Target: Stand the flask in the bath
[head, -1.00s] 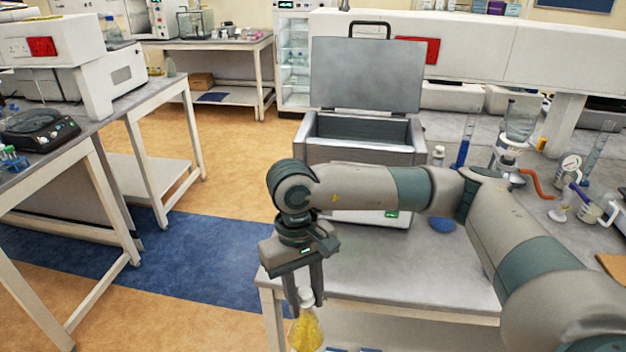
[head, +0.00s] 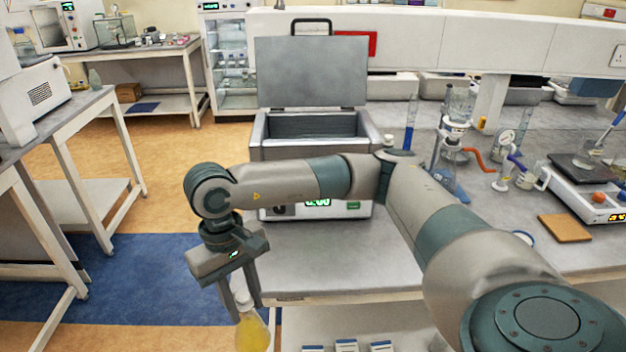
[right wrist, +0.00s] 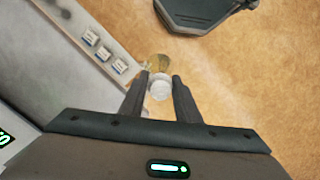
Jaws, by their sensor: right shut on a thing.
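The flask (head: 252,332) holds yellow liquid and has a pale cap. My right gripper (head: 242,297) is shut on its neck and holds it roughly upright, out in front of the bench's left front corner. In the right wrist view the white cap (right wrist: 160,88) sits between the fingertips of my right gripper (right wrist: 160,92), with the yellow body below. The bath (head: 312,127) is a grey metal box on the bench with its lid (head: 312,72) raised. My right forearm hides part of its front. My left gripper is not in view.
The bench (head: 300,262) is clear in front of the bath. A blue cylinder (head: 410,125), a filter setup (head: 452,140) and a hotplate (head: 585,190) stand to the right. A brown pad (head: 565,228) lies near them. Open floor lies left.

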